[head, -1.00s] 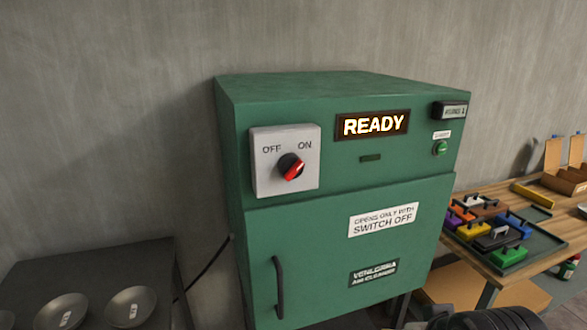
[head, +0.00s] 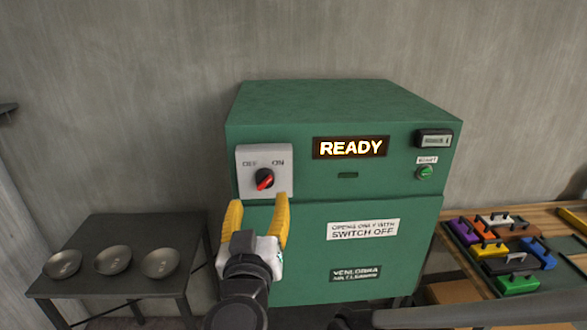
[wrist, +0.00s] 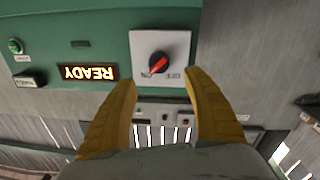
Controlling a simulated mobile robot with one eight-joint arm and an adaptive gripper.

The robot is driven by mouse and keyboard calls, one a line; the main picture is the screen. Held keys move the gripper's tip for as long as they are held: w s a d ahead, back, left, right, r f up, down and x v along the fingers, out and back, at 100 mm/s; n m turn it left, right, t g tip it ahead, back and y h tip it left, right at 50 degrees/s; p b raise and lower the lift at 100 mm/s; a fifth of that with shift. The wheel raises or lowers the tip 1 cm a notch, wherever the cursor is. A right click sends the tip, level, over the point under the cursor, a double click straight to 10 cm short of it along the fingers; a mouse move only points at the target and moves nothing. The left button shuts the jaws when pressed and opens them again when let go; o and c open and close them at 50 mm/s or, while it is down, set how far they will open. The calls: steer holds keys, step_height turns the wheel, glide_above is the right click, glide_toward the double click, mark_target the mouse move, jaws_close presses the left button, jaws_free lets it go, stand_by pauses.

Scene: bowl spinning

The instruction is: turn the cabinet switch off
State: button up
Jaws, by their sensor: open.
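The cabinet (head: 340,110) is green, with a lit READY display (head: 351,147) on its upper front. The switch is a red rotary knob (head: 264,180) on a light grey plate (head: 246,187) marked OFF at left and ON at right. The knob's pale mark points up and right, toward ON. In the wrist view the plate and red knob (wrist: 158,64) appear upside down, beyond the fingertips. My gripper (head: 260,204) has yellow fingers spread apart and empty, just below and in front of the switch plate. The fingers also show in the wrist view (wrist: 160,85). I see no contact with the knob.
A dark table (head: 125,225) at left holds metal bowls (head: 113,260). A wooden bench (head: 560,218) at right holds a tray of coloured blocks with handles (head: 497,241). A green start button (head: 424,172) sits at the cabinet's upper right. The door's lower front is partly behind my arm.

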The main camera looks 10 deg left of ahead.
mark_target(264, 184)
steer(key=w, duration=0.3)
steer(key=w+a, duration=0.1)
steer(key=w, duration=0.5)
steer(key=shift+a+b, duration=0.2)
steer(key=shift+b, duration=0.2)
steer(key=c, duration=1.2)
